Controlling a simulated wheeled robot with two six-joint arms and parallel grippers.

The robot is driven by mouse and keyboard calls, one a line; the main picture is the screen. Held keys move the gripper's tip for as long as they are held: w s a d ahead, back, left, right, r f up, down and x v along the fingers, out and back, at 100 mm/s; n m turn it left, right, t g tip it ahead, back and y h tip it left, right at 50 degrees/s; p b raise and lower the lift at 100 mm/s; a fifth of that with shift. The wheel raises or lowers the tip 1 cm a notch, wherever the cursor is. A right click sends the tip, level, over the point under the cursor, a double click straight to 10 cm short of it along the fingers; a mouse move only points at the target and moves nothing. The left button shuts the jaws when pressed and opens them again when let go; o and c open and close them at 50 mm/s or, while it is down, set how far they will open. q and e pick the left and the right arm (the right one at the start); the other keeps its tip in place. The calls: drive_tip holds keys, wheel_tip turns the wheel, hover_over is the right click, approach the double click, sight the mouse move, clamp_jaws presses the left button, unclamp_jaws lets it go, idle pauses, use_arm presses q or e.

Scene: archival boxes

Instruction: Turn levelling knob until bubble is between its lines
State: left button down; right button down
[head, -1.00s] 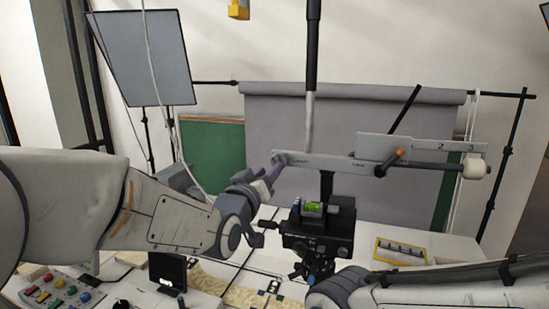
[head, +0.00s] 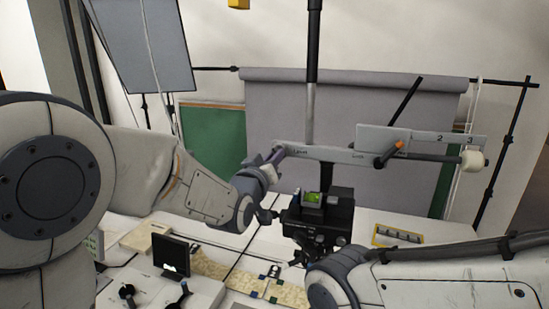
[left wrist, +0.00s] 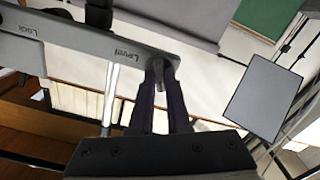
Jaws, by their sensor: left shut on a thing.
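A grey panel (head: 330,154) carries the labels "Level" and "Lock". My left gripper (head: 273,158) is at its left end, beside the "Level" label. In the left wrist view, its two dark fingers are shut on the small grey levelling knob (left wrist: 160,93) at the panel's end; the fingers hide part of it. A green bubble level (head: 313,198) sits on top of the black camera (head: 325,217) below the panel. The bubble and its lines are too small to tell apart. My right gripper is out of view; only my right arm shows, at lower right.
An orange-tipped lever (head: 390,153) stands out from the panel by "Lock". A dark monitor (head: 172,256) stands on the white table at lower left. A yellow-framed tray (head: 397,236) lies right of the camera. A grey backdrop (head: 270,115) hangs behind.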

use_arm(q)
drive_tip(key=m+b, duration=0.4)
drive_tip(key=b, duration=0.1)
drive_tip(key=shift+b, duration=0.35)
drive_tip(key=c, duration=0.9)
unclamp_jaws()
drive_tip(key=b+v, duration=0.5)
drive_tip(key=v, duration=0.5)
drive_tip(key=shift+s+a, duration=0.1)
drive_tip(key=shift+s, duration=0.15)
